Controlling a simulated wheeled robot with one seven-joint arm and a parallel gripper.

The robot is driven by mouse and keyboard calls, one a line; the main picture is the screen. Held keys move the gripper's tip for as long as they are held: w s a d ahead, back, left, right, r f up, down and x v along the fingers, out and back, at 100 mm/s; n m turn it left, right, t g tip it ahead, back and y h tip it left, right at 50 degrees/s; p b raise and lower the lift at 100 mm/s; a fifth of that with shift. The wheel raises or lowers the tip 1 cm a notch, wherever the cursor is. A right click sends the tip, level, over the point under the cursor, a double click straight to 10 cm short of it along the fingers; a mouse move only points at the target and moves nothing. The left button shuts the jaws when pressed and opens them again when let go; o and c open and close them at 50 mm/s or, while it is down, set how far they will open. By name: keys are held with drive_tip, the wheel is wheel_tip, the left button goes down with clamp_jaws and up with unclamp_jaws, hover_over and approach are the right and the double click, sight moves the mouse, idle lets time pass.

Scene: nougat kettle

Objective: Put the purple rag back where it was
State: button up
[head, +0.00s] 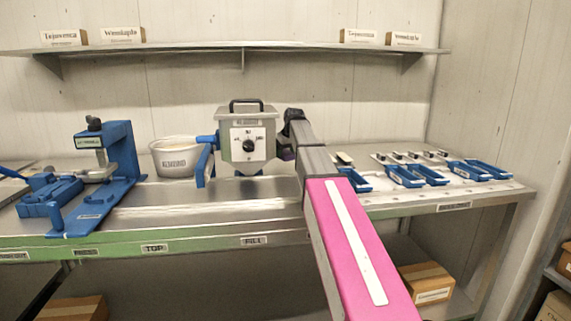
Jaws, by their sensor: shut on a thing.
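My arm reaches forward over the bench, and my gripper (287,147) is at its far end, just right of the grey kettle box. I cannot tell whether the rag touches the box or the bench.
A white bucket (174,157) stands left of the kettle box. A blue press (118,160) stands further left. Blue trays (417,176) and several metal tools lie at the right. The bench front (215,211) is clear. A shelf (240,48) with small boxes hangs above.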

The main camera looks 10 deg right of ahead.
sight(286, 168)
drive_tip(key=shift+f, duration=2.35)
drive_tip(key=o, duration=0.9)
drive_tip(key=shift+f, duration=0.1)
drive_tip(key=v, duration=1.2)
